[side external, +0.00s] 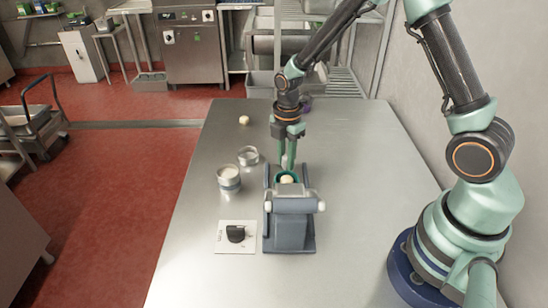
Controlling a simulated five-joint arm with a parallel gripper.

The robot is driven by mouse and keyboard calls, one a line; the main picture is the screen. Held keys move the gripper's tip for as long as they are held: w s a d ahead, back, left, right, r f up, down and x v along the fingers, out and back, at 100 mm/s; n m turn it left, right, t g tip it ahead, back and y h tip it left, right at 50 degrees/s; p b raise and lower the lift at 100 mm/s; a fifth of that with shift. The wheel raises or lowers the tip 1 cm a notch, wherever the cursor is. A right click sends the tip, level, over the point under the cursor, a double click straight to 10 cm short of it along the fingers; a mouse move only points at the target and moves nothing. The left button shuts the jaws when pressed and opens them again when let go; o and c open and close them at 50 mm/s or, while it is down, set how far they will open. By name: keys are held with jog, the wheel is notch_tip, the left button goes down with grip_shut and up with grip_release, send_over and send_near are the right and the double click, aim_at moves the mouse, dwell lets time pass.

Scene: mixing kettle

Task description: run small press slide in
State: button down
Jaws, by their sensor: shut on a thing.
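The small press (290,233) is a blue-grey device with side rails and a pale crossbar, standing on the steel table. At its far end is the slide (279,180), with a dark green ring-shaped cup. A pale round lump (287,179) sits in the cup, short of the crossbar. My gripper (288,164) points down at the far end of the press, its fingers shut on the slide's far end. The fingers hide the exact grip point.
A pale-filled container (229,179) and a smaller ring-like cup (248,156) stand left of the press. A black knob (236,233) sits on a white plate. A pale ball (244,120) lies farther back.

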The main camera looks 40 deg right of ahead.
jog(key=s+a, duration=0.7)
jog(key=shift+s+a, duration=0.2)
jog(key=shift+s, duration=0.05)
jog(key=c, duration=0.7)
grip_release()
jog(key=shift+r, duration=0.55)
notch_tip(320, 180, up, 11)
jog(key=shift+r, duration=0.1)
